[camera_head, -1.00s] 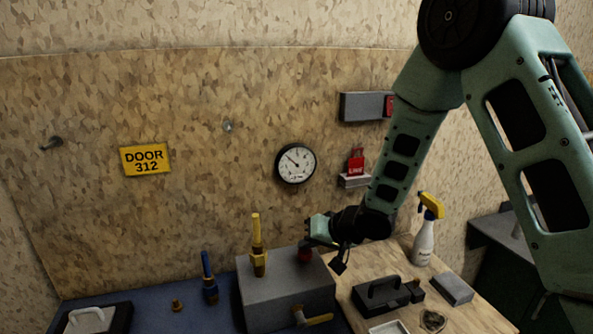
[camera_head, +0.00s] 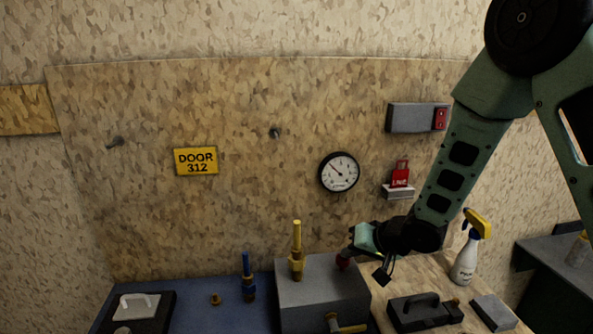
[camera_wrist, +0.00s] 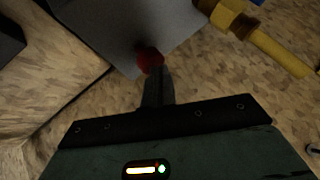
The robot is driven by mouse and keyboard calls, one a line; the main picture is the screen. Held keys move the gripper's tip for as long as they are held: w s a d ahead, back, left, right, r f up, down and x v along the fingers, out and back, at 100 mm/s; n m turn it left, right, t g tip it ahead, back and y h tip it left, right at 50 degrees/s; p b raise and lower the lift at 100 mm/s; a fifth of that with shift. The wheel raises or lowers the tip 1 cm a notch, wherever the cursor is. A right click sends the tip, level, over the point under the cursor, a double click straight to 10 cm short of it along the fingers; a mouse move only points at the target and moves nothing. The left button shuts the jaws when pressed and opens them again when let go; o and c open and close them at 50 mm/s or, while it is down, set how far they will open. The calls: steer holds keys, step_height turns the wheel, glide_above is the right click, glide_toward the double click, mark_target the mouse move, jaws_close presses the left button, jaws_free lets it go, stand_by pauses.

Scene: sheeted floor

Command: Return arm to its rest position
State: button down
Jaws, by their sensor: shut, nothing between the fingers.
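My arm comes in from the upper right in the head view and reaches down to the grey box. My gripper (camera_head: 347,254) is close by the red knob (camera_head: 343,262) on the box's top. In the wrist view my gripper's fingers (camera_wrist: 157,88) are together and empty, their tips beside or against the red knob (camera_wrist: 150,60); I cannot tell if they touch. The grey box (camera_head: 322,296) carries a yellow valve-like post (camera_head: 297,252) and a yellow handle on its front.
A blue post (camera_head: 248,277) and a small brass fitting (camera_head: 216,299) stand left of the box. A black case (camera_head: 423,311), a grey block (camera_head: 494,312) and a spray bottle (camera_head: 467,258) are on the right. The board behind carries a gauge (camera_head: 339,172) and switch box (camera_head: 413,118).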

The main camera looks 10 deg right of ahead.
steer(key=s+a, duration=0.1)
steer(key=s+a+r+n+h+b, duration=0.1)
steer(key=s, duration=0.1)
steer(key=s+a+r+n+g, duration=0.1)
steer(key=shift+s+a+h+b, duration=0.3)
steer(key=shift+s, duration=0.05)
steer(key=s+a+r+n+g+h+b, duration=0.1)
steer(key=s+a+r+n+g, duration=0.1)
steer(key=s, duration=1.1)
steer(key=s+a+r+n+g+h+b, duration=0.1)
steer(key=s+n+g, duration=0.3)
steer(key=s, duration=1)
steer(key=shift+a+r+n+h+b, duration=0.4)
steer(key=shift+n+h+b, duration=0.1)
steer(key=shift+n, duration=0.3)
